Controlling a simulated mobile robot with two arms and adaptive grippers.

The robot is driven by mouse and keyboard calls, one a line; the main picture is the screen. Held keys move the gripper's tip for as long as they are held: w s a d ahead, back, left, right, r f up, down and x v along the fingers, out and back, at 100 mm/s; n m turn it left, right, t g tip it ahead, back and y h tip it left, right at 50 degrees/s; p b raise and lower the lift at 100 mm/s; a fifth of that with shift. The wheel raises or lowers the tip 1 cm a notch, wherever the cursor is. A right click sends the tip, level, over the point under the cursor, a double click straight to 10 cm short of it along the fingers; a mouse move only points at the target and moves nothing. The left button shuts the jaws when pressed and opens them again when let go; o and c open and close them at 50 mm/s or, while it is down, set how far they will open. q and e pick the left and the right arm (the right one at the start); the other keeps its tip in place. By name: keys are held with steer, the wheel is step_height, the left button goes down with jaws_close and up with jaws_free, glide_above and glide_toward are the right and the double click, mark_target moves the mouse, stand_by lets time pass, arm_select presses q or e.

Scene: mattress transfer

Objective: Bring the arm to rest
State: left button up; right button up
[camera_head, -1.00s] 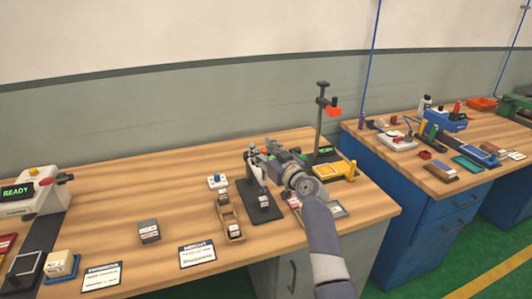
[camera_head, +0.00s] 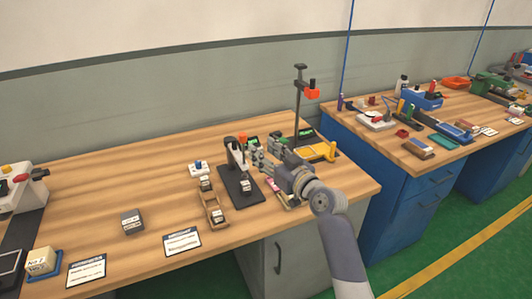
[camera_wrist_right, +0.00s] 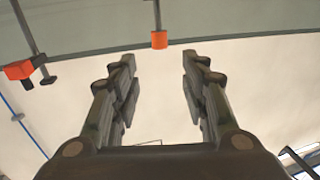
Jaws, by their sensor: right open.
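My right arm (camera_head: 343,240) comes in from the lower right of the head view and reaches over the right part of the near wooden bench (camera_head: 85,190). Its gripper (camera_head: 262,158) is above the bench, close to a black stand (camera_head: 238,188) in the picture. In the right wrist view the two fingers (camera_wrist_right: 159,85) are spread apart with nothing between them. My left gripper is not in view.
A tall post with an orange head (camera_head: 312,92) and a yellow piece (camera_head: 322,150) stand behind the arm. A wooden tray (camera_head: 216,216), a grey block (camera_head: 132,221) and cards (camera_head: 182,241) lie left. A second bench with blue cabinets (camera_head: 385,205) stands right.

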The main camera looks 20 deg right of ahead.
steer(key=shift+s, duration=0.15)
stand_by(0.3)
steer(key=s+a+f+n+g, duration=0.1)
steer(key=s+a+f+g, duration=0.25)
steer(key=s+f, duration=0.55)
steer(key=s+a+f+g, duration=0.3)
steer(key=s+f+g, duration=0.1)
steer(key=s+f, duration=0.5)
steer(key=s+d+f+m+g+h, duration=0.1)
steer(key=s+f+g+h, duration=0.2)
steer(key=s, duration=0.8)
steer(key=s+d+f+m+g+h, duration=0.1)
steer(key=s+f+g, duration=0.3)
steer(key=s, duration=0.7)
step_height(320, 180, down, 26)
steer(key=s, duration=0.1)
steer(key=s+d+f+g, duration=0.2)
steer(key=s+f, duration=1.4)
steer(key=s, duration=0.1)
steer(key=shift+d+f+n, duration=0.25)
steer(key=shift+d+n, duration=0.05)
steer(key=shift+n, duration=0.1)
